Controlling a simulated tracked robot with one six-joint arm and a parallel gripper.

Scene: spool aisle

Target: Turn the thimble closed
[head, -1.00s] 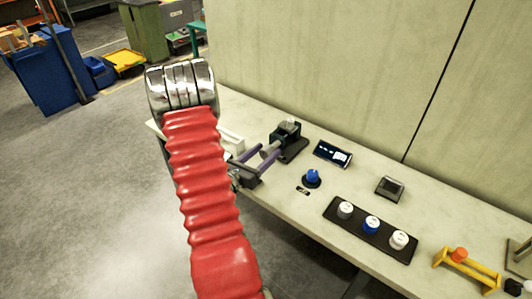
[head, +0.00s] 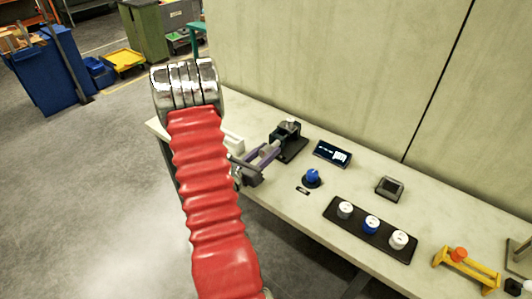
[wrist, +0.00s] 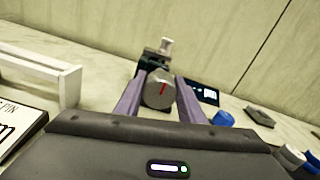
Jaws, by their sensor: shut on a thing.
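The thimble (wrist: 158,92) is a grey cylinder facing my wrist camera, with a red line on its end that leans a little right of upright. It sits on a dark stand-mounted device (head: 289,135) at the back of the bench, also seen behind it in the wrist view (wrist: 152,66). My gripper (head: 268,154) has two purple fingers, one on each side of the thimble, and is shut on it. In the head view the fingers hide much of the thimble.
A small display (head: 332,153) and a blue knob (head: 312,177) stand to the right on the bench. Further right are a black strip with three knobs (head: 371,228), a small grey box (head: 389,187) and a yellow bracket (head: 466,270). A white frame (wrist: 45,75) is at left. A wall stands behind.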

